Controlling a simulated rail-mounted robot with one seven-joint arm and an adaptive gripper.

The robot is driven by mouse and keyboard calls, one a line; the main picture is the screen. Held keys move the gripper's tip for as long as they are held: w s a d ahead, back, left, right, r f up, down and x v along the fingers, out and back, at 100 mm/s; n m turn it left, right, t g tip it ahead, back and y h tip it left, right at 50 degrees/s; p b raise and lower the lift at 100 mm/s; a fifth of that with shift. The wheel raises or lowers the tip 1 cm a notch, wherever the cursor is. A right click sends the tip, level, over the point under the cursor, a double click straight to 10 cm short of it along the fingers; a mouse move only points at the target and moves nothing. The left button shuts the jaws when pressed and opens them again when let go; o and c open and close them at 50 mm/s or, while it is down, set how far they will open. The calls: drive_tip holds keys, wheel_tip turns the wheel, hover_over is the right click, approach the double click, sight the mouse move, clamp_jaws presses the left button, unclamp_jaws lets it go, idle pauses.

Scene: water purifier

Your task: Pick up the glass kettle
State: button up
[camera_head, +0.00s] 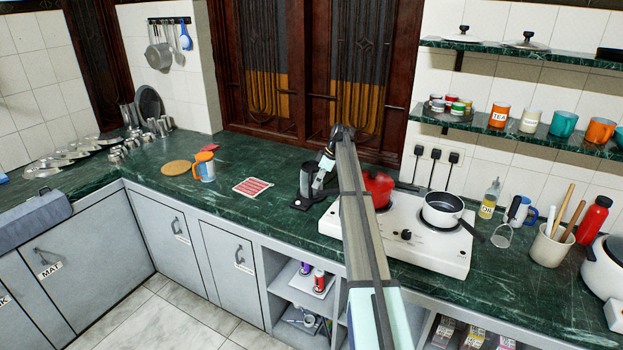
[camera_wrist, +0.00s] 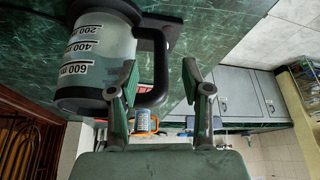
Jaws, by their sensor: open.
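The glass kettle (camera_head: 307,179) stands on its dark base (camera_head: 301,204) on the green counter, left of the white stove. In the wrist view the kettle (camera_wrist: 95,58) fills the upper left, with volume marks on clear glass and a dark handle (camera_wrist: 161,60). My gripper (camera_head: 323,172) is at the kettle's right side in the head view. In the wrist view my gripper (camera_wrist: 160,78) is open, with one finger on each side of the handle. A gap shows between the handle and the right finger; contact with the left finger cannot be told.
The white stove (camera_head: 340,222) stands close on the right, with a red pot (camera_head: 377,188) and a white saucepan (camera_head: 443,210). The counter front between cloth and stove is clear.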

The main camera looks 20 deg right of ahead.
sight(311, 192)
drive_tip(key=shift+a+p+x, duration=0.15)
drive_tip(key=shift+p+x, duration=0.55)
drive_tip(key=shift+x, duration=1.05)
drive_tip(key=shift+a+p+x, duration=0.15)
drive_tip(key=shift+p+x, duration=0.55)
drive_tip(key=shift+x, duration=1.1)
drive_tip(key=shift+w+d+r, duration=0.1)
drive_tip(key=shift+w+r, duration=0.05)
clamp_jaws()
